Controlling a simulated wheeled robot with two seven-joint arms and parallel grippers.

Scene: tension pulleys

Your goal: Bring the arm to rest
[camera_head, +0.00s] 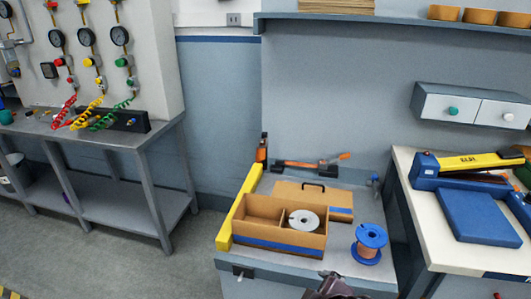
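A blue-flanged spool (370,240) wound with copper-coloured material stands right of the box. The box's lid (312,197) with a dark handle is behind it.
A yellow bar (238,208) runs along the bench's left side. An orange-and-black tool (310,165) lies at the back. A white-topped table (445,225) with a blue device (478,215) stands right. A grey table (100,138) with gauges above stands left. Floor between is clear.

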